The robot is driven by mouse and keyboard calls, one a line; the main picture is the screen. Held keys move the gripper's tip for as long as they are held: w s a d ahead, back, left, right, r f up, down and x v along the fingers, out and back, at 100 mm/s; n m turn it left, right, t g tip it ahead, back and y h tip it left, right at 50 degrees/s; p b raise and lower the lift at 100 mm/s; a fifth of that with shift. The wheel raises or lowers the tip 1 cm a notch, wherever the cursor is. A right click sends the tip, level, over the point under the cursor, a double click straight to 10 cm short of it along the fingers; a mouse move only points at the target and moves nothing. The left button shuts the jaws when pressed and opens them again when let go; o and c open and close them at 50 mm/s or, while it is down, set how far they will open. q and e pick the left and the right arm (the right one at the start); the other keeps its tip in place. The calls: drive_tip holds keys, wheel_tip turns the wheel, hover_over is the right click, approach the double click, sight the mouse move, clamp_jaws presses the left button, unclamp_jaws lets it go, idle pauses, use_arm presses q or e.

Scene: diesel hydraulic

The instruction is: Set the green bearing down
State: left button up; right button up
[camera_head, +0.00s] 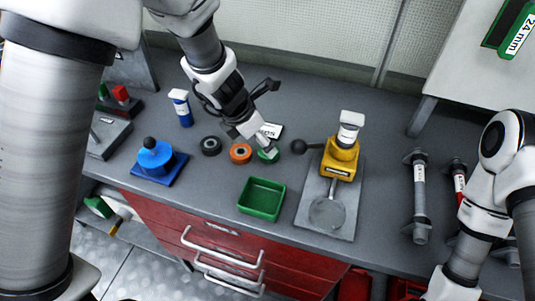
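The green bearing (263,158) is a small ring at the right end of a row with an orange bearing (240,153) and a black bearing (211,145) on the grey bench. My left gripper (269,150) points down at the green bearing, and its fingertips overlap the ring and hide part of it. I cannot tell whether the fingers are closed on it, or whether the ring rests on the bench or hangs just above it. My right arm is at the right edge; its gripper is out of view.
A green tray (262,213) stands in front of the bearings. A yellow press-like device (341,160) on a grey plate is to the right. A blue fixture (156,168) and blue bottle (181,109) are left. Grey cylinders (420,200) lie at right.

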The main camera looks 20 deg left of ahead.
sight(263, 157)
use_arm(q)
drive_tip(key=b+x, duration=0.1)
drive_tip(key=x, duration=0.4)
drive_tip(key=shift+d+f, duration=0.2)
drive_tip(key=shift+w, duration=0.1)
